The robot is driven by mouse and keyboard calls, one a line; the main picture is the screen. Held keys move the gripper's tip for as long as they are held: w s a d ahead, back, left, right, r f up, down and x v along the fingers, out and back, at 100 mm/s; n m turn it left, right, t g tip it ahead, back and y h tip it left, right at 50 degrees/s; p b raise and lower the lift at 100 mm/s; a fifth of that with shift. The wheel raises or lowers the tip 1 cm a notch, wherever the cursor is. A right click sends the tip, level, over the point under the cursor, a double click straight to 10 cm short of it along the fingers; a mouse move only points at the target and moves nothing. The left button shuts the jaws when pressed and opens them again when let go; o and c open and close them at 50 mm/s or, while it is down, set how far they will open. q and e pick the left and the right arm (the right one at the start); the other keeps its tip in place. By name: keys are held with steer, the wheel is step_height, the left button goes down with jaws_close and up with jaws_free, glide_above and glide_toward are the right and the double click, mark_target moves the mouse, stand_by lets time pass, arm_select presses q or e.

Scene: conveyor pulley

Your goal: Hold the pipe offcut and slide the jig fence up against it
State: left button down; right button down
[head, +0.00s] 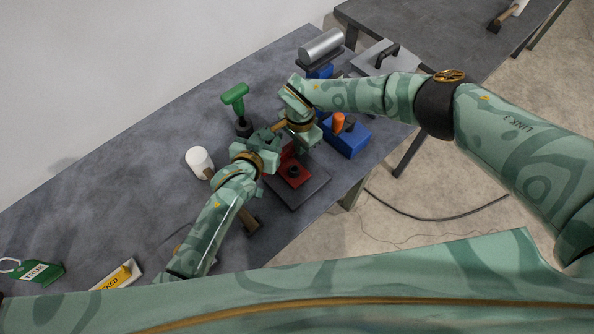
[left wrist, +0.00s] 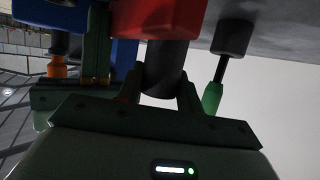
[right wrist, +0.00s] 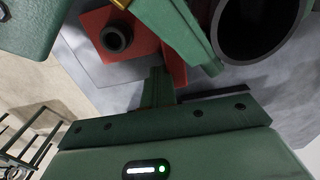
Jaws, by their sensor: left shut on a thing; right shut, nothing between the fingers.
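My left gripper (head: 270,143) is shut on the pipe offcut, a dark grey tube; the left wrist view shows the pipe offcut (left wrist: 165,68) between its fingers, below the red jig. The right wrist view shows the pipe offcut's open round end (right wrist: 256,25). The red jig fence with a black knob (head: 294,172) sits on a dark plate (head: 300,190); it also shows in the right wrist view (right wrist: 135,45). My right gripper (right wrist: 158,88) is shut and empty, its fingertips close beside red jig parts; contact is unclear. In the head view the grippers hide the pipe.
A green-handled tool (head: 236,96) and a white cylinder (head: 198,161) stand on the bench's wall side. A blue block (head: 346,136) with an orange-handled item stands right of the jig. A hammer (head: 249,220) lies near the left forearm.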

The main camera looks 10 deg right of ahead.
arm_select(q)
steer(key=shift+s+d+r, duration=0.1)
steer(key=shift+s+d, duration=0.1)
steer(key=shift+d, duration=0.4)
arm_select(e)
steer(key=shift+a, duration=0.45)
steer(key=shift+s, duration=0.1)
arm_select(q)
steer(key=shift+a, duration=0.15)
arm_select(e)
steer(key=shift+s+d+f, duration=0.1)
steer(key=shift+s+d, duration=0.05)
steer(key=shift+s, duration=0.2)
steer(key=shift+s+d, duration=0.35)
steer(key=shift+s, duration=0.2)
arm_select(q)
steer(key=shift+w, duration=0.2)
arm_select(e)
steer(key=shift+w+d+r, duration=0.15)
steer(key=shift+r, duration=0.5)
steer(key=shift+w+d+r, duration=0.1)
steer(key=shift+r, duration=0.5)
arm_select(q)
steer(key=shift+a, duration=0.2)
arm_select(e)
steer(key=shift+r, duration=2.8)
arm_select(q)
jaws_free()
